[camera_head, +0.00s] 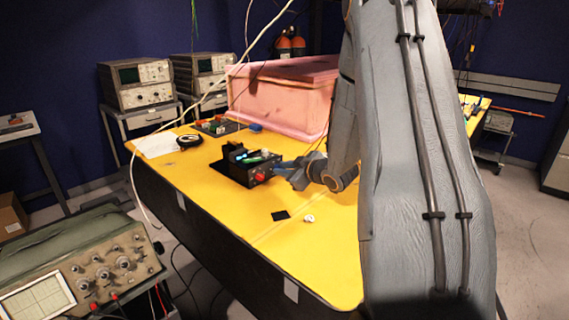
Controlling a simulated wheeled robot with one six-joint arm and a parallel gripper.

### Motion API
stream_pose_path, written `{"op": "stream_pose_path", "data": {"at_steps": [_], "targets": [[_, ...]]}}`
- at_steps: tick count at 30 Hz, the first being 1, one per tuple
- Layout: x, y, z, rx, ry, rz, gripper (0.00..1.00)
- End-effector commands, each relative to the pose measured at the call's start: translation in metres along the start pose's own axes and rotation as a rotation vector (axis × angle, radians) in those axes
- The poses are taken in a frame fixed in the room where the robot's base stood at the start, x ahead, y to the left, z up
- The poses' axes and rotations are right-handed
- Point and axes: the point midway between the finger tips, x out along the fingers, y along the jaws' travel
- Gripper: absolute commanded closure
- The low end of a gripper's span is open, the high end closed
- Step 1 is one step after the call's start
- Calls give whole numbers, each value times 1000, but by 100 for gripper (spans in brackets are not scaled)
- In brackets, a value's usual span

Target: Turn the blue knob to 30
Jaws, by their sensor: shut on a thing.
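A black box (237,167) stands on the yellow table, with small green, white and red parts on it. My gripper (279,171) reaches in from the right and is shut at the box's right-hand face, beside a red part (262,176). The blue knob cannot be made out apart from the fingers; it seems to be between them. Its pointer and any scale marks are too small or hidden to read.
The yellow table (310,262) is clear at the front, except for a black square (281,215) and a small white item (309,219). A pink foam box (281,97) stands behind. An oscilloscope (85,268) is at the lower left. A pale cable hangs across the left.

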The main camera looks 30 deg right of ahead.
Motion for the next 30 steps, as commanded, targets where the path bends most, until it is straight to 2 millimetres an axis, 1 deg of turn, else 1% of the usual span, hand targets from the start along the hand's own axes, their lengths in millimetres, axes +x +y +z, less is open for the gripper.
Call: {"op": "stream_pose_path", "data": {"at_steps": [1,6,12,28,29,30], "targets": [[-2,2,-3,27,0,-12,100],[-2,3,-2,119,0,-49,100],[-1,4,-1,189,1,-77,100],[0,4,0,218,2,-89,100],[0,4,0,218,2,-89,80],[0,4,0,218,2,-89,73]]}}
